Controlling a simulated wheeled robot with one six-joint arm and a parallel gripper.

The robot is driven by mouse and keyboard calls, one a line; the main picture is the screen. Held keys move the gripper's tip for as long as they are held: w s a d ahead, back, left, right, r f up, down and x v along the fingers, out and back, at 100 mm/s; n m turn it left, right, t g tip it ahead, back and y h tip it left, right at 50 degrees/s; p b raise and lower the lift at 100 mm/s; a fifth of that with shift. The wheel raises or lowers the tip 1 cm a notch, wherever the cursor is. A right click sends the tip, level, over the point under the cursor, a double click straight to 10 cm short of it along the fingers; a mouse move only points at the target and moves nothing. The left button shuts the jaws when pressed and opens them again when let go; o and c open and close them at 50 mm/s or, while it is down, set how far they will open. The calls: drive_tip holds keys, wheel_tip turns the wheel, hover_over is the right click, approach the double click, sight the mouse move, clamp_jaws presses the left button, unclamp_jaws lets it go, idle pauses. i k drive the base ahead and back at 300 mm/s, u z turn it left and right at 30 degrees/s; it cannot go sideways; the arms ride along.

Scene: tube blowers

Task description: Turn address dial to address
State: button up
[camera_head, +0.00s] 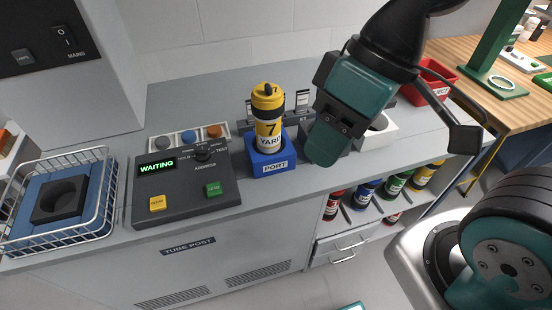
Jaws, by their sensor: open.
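The address dial (202,153) is a small dark knob at the upper right of a dark grey console (187,190). Labels ring the dial, and "ADDRESS" is printed below it. Which label its pointer faces is too small to tell.
A yellow carrier (268,128) marked 7 stands upright in the blue port block (271,166), between the dial and my gripper. A yellow button (157,203) and green button (213,189) sit on the console. A wire basket (108,205) stands left; a red bin (434,84) stands right.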

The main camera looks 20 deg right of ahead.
sight(202, 156)
drive_tip(key=u, duration=1.35)
drive_tip(key=k, duration=0.95)
drive_tip(key=z, duration=1)
drive_tip(key=i, duration=0.45)
drive_tip(key=u, duration=0.15)
drive_tip(key=k, duration=0.3)
drive_tip(key=u, duration=0.75)
drive_tip(key=i, duration=1.2)
drive_tip(key=z, duration=0.15)
